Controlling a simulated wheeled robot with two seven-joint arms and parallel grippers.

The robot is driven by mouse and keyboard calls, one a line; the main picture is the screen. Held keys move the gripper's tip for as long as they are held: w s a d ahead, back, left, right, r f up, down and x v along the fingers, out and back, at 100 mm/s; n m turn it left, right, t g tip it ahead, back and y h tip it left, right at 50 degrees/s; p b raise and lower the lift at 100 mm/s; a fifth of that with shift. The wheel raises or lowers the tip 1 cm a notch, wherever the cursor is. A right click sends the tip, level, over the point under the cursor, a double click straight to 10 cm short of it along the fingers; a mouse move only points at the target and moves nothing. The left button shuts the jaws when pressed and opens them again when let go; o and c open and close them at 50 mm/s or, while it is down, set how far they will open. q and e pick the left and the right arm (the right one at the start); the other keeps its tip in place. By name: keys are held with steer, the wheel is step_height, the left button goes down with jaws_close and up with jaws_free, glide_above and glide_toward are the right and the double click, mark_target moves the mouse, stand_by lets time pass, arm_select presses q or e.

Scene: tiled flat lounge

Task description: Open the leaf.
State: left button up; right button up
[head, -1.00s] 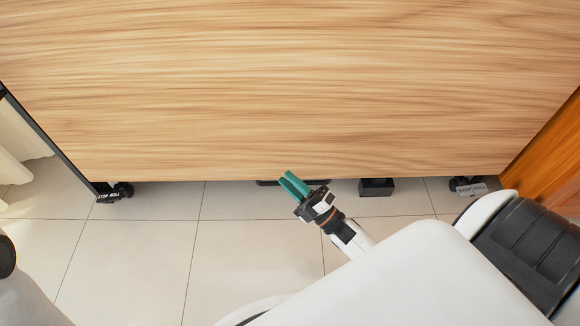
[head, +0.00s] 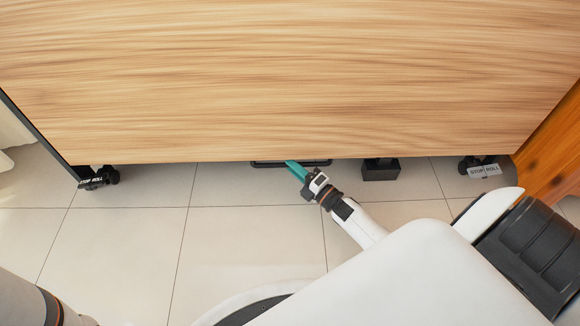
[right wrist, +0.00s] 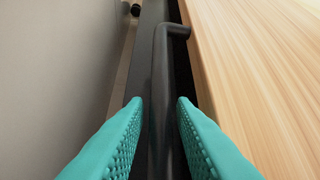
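The leaf (head: 290,80) is a large wood-grain panel that fills the upper part of the head view. A dark bar handle (head: 268,164) shows at its lower edge. In the right wrist view the handle (right wrist: 162,90) runs lengthwise between the two teal fingers, with the leaf (right wrist: 260,70) on the right. My right gripper (head: 294,168) is at the handle. In the right wrist view its fingers (right wrist: 157,130) are apart, one on each side of the bar, with a gap visible at least on the left. My left gripper is out of view; only my left arm shows at lower left.
Black casters marked "STOP ROLL" stand at the left (head: 98,177) and right (head: 478,166). A small black box (head: 380,169) is right of the handle under the leaf. An orange wooden surface (head: 553,150) bounds the right side. Tiled floor (head: 240,235) is clear in front.

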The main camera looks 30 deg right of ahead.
steer(key=shift+x, duration=0.95)
jaws_close()
